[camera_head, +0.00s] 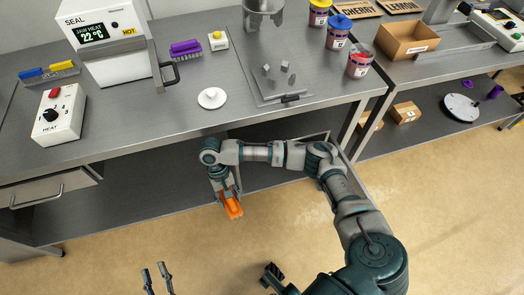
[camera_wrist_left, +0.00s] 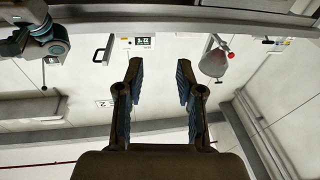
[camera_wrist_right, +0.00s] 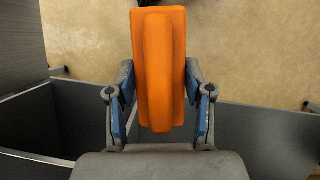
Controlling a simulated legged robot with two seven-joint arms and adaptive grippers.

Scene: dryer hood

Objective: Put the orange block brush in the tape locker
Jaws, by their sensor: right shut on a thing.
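The orange block brush (camera_head: 233,207) hangs in my right gripper (camera_head: 228,194), in front of the bench's front edge and below its top. In the right wrist view the brush (camera_wrist_right: 160,70) stands between the two fingers, which press on its sides. My left gripper (camera_head: 158,278) is low at the bottom of the head view, empty, with its fingers apart. The left wrist view shows the same open fingers (camera_wrist_left: 160,88) with nothing between them. I cannot tell which thing is the tape locker.
The steel bench (camera_head: 150,125) carries a heat sealer (camera_head: 105,40), a HEAT control box (camera_head: 58,115), a purple brush (camera_head: 185,48) and several tubs. A drawer (camera_head: 45,192) is under its left end. Boxes lie on the right shelf. The floor (camera_head: 130,240) in front is clear.

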